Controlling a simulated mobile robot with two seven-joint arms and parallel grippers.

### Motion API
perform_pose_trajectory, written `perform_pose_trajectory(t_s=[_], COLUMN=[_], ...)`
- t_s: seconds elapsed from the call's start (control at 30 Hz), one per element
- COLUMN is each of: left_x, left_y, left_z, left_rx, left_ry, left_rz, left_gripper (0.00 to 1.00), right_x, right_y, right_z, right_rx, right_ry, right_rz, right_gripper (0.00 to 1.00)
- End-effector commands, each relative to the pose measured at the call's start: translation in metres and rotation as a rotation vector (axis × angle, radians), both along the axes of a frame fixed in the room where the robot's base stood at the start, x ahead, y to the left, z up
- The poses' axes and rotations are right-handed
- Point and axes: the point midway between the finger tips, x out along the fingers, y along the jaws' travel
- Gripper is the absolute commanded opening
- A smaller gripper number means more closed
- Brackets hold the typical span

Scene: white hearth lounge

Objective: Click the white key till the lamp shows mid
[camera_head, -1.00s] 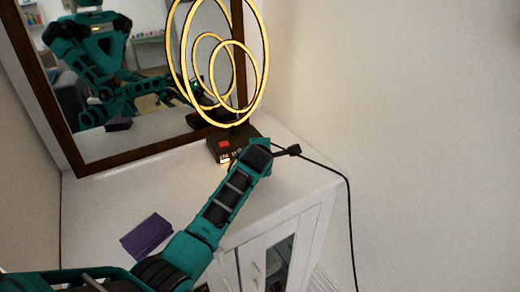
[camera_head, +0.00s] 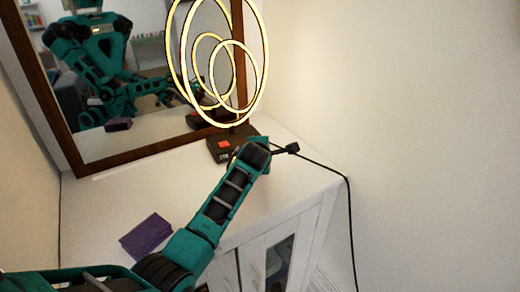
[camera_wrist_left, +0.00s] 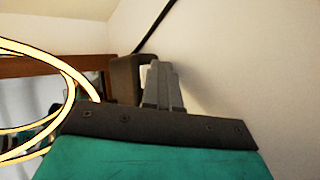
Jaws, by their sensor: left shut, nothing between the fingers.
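The lamp (camera_head: 168,55) has several glowing pale-yellow rings on a dark base (camera_head: 214,153). A red key (camera_head: 224,144) shows on the base. In the left wrist view, a lit ring (camera_wrist_left: 70,100) is at the left and a dark box (camera_wrist_left: 122,72) stands ahead with the white key (camera_wrist_left: 145,76) on it. My left gripper (camera_wrist_left: 162,68) is shut and empty, its tips close beside the white key; I cannot tell whether they touch. In the head view my left arm covers part of the base, and the white key is hidden. My right gripper is out of view.
The lamp stands on a white cabinet (camera_head: 100,205) against a brown-framed mirror (camera_head: 150,153) that reflects me. A purple block (camera_head: 147,235) lies on the cabinet's left part. A black cord (camera_head: 348,200) runs over the right edge. The cabinet top is clear between block and lamp.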

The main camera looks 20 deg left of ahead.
Motion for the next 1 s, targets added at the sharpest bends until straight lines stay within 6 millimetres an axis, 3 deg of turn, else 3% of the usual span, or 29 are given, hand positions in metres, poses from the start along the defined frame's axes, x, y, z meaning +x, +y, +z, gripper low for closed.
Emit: perform_pose_trajectory(t_s=[0.73,1.0], left_x=[-0.013,-0.031], left_y=[-0.013,-0.032], left_z=[0.000,0.001], left_rx=[0.000,-0.002], left_ry=[0.000,0.002], left_rz=[0.000,-0.001], left_gripper=[0.00,0.00], right_x=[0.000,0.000], right_y=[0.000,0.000], right_z=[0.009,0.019], right_rx=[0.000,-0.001], right_ry=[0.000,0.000], right_rz=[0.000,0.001], right_gripper=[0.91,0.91])
